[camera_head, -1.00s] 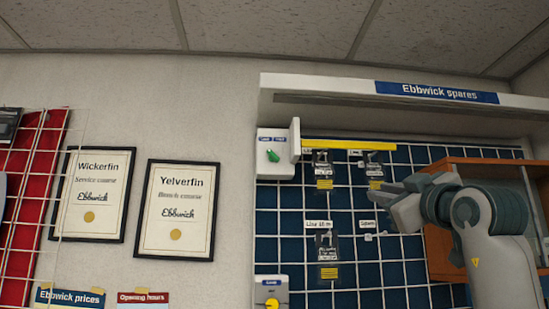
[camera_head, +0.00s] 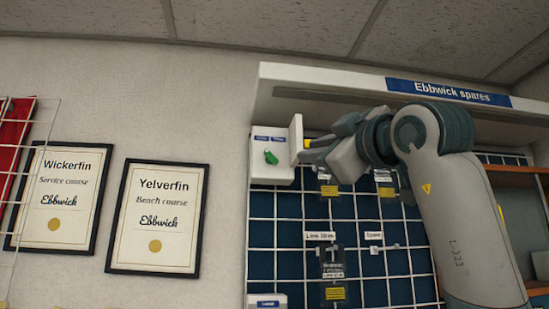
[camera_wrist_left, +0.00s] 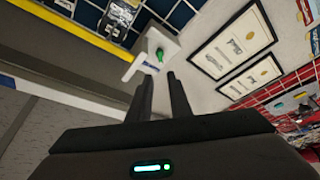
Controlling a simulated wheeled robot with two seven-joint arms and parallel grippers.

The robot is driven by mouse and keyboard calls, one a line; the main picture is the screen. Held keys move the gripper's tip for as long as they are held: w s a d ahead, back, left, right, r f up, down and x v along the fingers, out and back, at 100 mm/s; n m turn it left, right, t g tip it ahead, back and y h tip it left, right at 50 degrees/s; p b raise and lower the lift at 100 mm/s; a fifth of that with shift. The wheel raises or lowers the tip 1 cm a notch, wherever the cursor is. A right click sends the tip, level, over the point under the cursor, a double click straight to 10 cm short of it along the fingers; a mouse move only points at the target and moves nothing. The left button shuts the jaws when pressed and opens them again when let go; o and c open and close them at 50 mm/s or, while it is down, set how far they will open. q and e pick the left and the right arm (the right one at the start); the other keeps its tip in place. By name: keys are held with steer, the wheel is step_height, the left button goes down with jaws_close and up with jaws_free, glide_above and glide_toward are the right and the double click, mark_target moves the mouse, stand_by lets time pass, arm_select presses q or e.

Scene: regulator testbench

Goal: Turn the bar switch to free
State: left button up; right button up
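The bar switch is a small green bar (camera_head: 270,157) on a white box (camera_head: 263,174) on the wall. Two small blue labels sit above it, too small to read surely. The bar is tilted, a little off upright. In the left wrist view the green bar (camera_wrist_left: 159,54) shows ahead of the fingertips, close to the line of the gap between them. My left gripper (camera_head: 311,151) is just right of the box in the head view, apart from the bar. In the left wrist view its fingers (camera_wrist_left: 159,76) stand apart with nothing between them. My right gripper is in neither view.
A white side panel (camera_head: 296,139) stands out at the box's right edge, close to my fingers. A white shelf (camera_head: 330,95) overhangs above. A wire grid (camera_head: 285,229) with hanging packets lies below and right. Framed certificates (camera_head: 157,216) hang left; the wall between is bare.

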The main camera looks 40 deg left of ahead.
mark_target(273, 157)
arm_select(q)
steer(key=p+x, duration=0.8)
steer(key=x, duration=0.8)
steer(key=shift+p+x, duration=0.45)
steer(key=shift+x, duration=0.35)
steer(key=shift+c, duration=0.6)
jaws_close()
